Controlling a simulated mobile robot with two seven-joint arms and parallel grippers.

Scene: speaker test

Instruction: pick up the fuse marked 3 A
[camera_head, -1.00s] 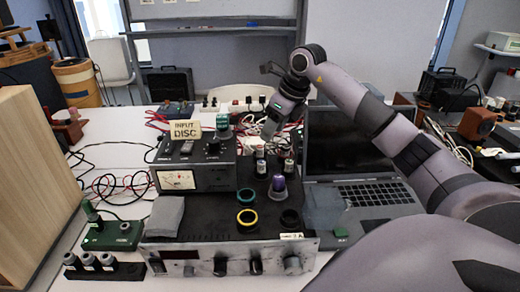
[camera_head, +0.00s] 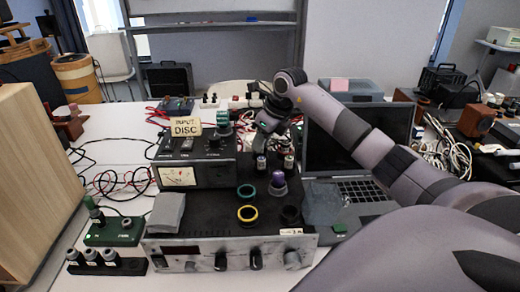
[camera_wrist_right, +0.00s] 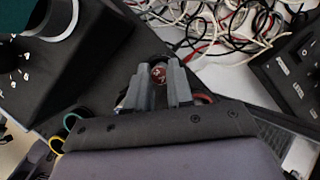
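Two small dark fuses, a left one (camera_head: 261,163) and a right one (camera_head: 289,162), stand on the black top behind the front panel; their markings are too small to read. My right gripper (camera_head: 262,140) points down just above the left one. In the right wrist view the fingers (camera_wrist_right: 160,88) are apart, with a round reddish-brown top (camera_wrist_right: 159,74) between their tips; I cannot tell whether they touch it. A small card (camera_head: 291,231) on the panel's upper edge ends in "A"; its number is unclear. My left gripper is not in view.
A purple-topped knob (camera_head: 278,184) and green (camera_head: 246,192), yellow (camera_head: 247,214) and black rings are in front. An "INPUT DISC" sign (camera_head: 186,127) stands on a meter box at left. An open laptop (camera_head: 345,137) is at right. Tangled cables (camera_wrist_right: 215,30) lie behind.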

